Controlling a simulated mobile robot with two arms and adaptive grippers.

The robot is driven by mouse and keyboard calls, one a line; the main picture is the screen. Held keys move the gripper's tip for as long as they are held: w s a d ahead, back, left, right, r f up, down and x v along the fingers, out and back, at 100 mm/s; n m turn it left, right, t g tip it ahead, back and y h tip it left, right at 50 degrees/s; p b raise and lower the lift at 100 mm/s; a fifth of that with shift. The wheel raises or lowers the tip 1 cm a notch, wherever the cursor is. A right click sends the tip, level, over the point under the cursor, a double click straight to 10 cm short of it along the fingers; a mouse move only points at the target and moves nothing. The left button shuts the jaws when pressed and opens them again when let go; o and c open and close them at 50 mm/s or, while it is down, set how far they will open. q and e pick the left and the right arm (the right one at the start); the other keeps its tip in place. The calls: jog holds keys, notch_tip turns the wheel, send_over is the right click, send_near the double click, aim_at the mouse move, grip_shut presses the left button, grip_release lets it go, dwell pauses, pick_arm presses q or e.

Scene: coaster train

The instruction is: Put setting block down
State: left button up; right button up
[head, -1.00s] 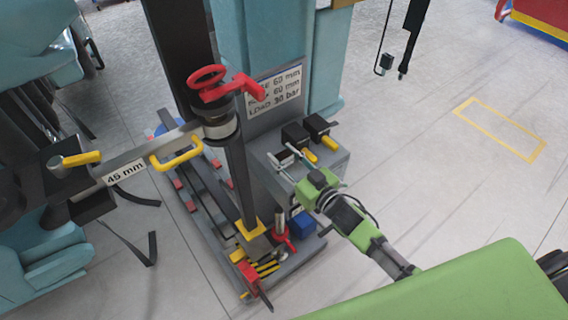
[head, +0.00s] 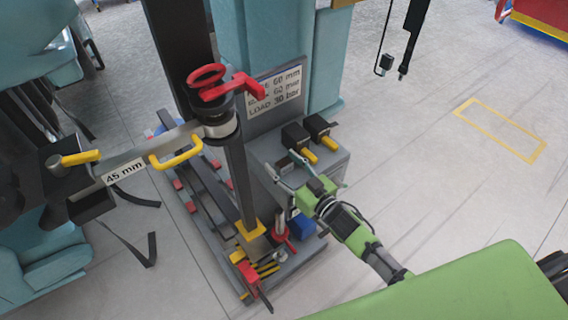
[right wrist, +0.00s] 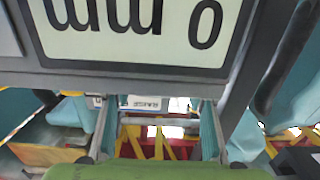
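My right gripper (head: 286,168) is over the front of the grey ledge, just in front of two black blocks with yellow levers. Its two fingers stand apart. In the right wrist view my right gripper (right wrist: 160,125) also shows both fingers apart, with a pale label strip and a grey bar visible between or beyond them. I cannot tell for certain which piece is the setting block; a blue block (head: 303,222) sits low on the machine base beside the ledge. My left gripper is not in view.
A "60 mm, 30 bar" sign (head: 274,89) stands behind the ledge (head: 334,170). A dark post (head: 238,170) with a red crank (head: 232,86) and a "45 mm" arm (head: 125,171) stands to the left. A red upright piece (head: 283,246) is below.

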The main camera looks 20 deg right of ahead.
jog(key=shift+s+r, duration=0.1)
jog(key=shift+r, duration=0.05)
jog(key=f+v, duration=0.1)
jog(key=v, duration=1.1)
jog(key=s+d+f+m+g+h, duration=0.1)
jog(key=s+d+f+g+h, duration=0.15)
jog(key=f, duration=0.65)
jog(key=s+d+f+g+h, duration=0.15)
jog(key=s+f, duration=0.25)
jog(key=f, duration=0.5)
jog(key=s+d+f+m+g+h, duration=0.1)
jog(key=s+f+g, duration=0.15)
jog(key=f, duration=0.55)
jog(key=s+f+g, duration=0.3)
jog(key=s+f, duration=0.3)
jog(key=s, duration=0.4)
jog(key=s+a+f+g, duration=0.1)
jog(key=s+f+g, duration=0.2)
jog(key=s+f, duration=0.3)
jog(key=s+a+f+g+h, duration=0.1)
jog(key=s+f+g, duration=0.2)
jog(key=s+f, duration=0.4)
jog(key=s, duration=0.7)
jog(key=shift+s+a, duration=0.15)
jog(key=shift+s, duration=0.25)
